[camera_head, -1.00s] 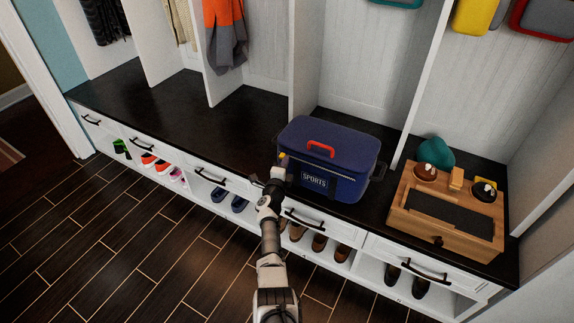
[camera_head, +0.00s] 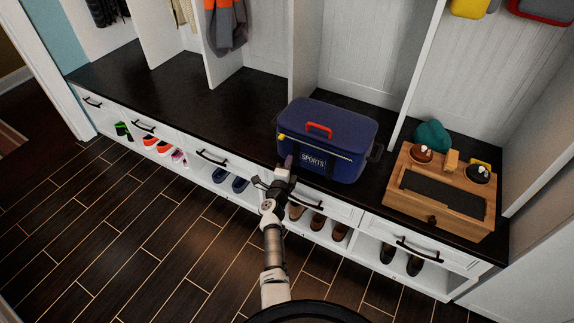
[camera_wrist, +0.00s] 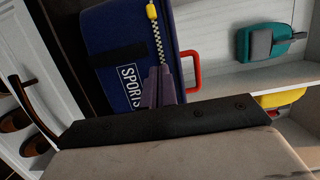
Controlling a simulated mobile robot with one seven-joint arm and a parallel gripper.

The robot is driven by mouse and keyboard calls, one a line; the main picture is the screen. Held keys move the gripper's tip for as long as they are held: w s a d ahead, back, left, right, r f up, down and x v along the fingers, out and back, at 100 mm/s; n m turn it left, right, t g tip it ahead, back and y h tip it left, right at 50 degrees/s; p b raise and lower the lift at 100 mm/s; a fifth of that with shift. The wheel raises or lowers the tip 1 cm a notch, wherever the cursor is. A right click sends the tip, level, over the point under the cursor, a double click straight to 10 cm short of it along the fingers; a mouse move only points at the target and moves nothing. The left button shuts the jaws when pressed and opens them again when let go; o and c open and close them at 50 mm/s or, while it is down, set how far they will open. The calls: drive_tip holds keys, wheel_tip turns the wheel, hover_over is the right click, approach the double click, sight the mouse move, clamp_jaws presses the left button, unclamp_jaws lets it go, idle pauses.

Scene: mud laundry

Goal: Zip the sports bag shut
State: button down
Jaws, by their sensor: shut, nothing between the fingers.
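The blue sports bag (camera_head: 345,150) sits upright on the dark bench, its "SPORTS" label facing out and a red handle (camera_head: 319,130) on its lid. The yellow zipper pull (camera_head: 281,137) is at the bag's left front corner.
A wooden box (camera_head: 441,192) with small items on top stands to the right, a teal hat (camera_head: 432,135) behind it. The bench (camera_head: 200,105) left of the bag is clear. Drawers with black handles (camera_head: 212,158) and shoe cubbies lie below its front edge.

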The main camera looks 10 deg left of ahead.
drive_tip(key=shift+s, duration=1.15)
